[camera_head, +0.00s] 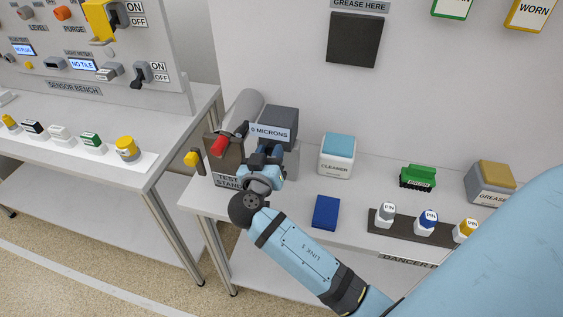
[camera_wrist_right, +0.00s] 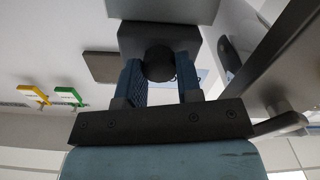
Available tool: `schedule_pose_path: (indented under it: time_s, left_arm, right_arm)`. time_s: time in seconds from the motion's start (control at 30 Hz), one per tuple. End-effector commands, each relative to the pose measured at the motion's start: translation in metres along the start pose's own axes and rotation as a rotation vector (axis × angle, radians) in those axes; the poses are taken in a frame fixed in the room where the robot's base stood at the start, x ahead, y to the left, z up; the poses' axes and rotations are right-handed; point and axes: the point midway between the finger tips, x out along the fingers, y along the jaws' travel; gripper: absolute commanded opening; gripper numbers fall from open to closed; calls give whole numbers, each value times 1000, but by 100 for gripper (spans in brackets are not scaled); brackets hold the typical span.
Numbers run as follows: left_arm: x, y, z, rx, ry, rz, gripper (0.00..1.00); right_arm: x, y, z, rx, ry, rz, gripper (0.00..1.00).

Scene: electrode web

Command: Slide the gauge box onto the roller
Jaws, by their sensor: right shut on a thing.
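The gauge box (camera_head: 278,118) is a dark grey box with a lit "6 MICRONS" display, on the test stand (camera_head: 228,182). The roller (camera_head: 247,106) is a light grey cylinder just left of the box; whether they touch I cannot tell. My right gripper (camera_head: 265,158) is at the box's near side. In the right wrist view, its blue fingers are shut on a round dark knob (camera_wrist_right: 158,64) on the gauge box (camera_wrist_right: 160,36). The gripper and wrist hide part of the stand. My left gripper is not in view.
A red handle (camera_head: 220,143) sticks out left of my right gripper, and a yellow knob (camera_head: 193,158) sits at the stand's left. A cleaner tub (camera_head: 337,158), blue pad (camera_head: 326,212) and green brush (camera_head: 417,177) stand to the right. The sensor bench (camera_head: 75,170) is left, across a gap.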

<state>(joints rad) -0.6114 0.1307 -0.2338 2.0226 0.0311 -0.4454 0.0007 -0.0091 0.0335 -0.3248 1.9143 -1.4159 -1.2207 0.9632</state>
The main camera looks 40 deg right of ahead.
Motion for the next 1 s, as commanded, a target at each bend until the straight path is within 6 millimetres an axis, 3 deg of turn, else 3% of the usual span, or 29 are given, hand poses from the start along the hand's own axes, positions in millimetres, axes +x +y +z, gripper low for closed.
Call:
schedule_pose_path:
  time_s: [0.03,0.2,0.5,0.53,0.6,1.0]
  left_arm:
    - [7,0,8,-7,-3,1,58]
    - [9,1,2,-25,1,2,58]
    - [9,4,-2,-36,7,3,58]
    - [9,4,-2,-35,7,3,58]
    - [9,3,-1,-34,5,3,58]
    - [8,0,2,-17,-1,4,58]
  right_arm:
    - [1,-9,2,6,2,1,0]
    - [1,-20,-5,3,3,0,0]
    - [1,-21,-8,2,5,-3,0]
    - [1,-21,-8,2,5,-2,40]
    - [1,-21,-8,2,4,-2,56]
    - [0,-21,-6,-1,2,-3,58]
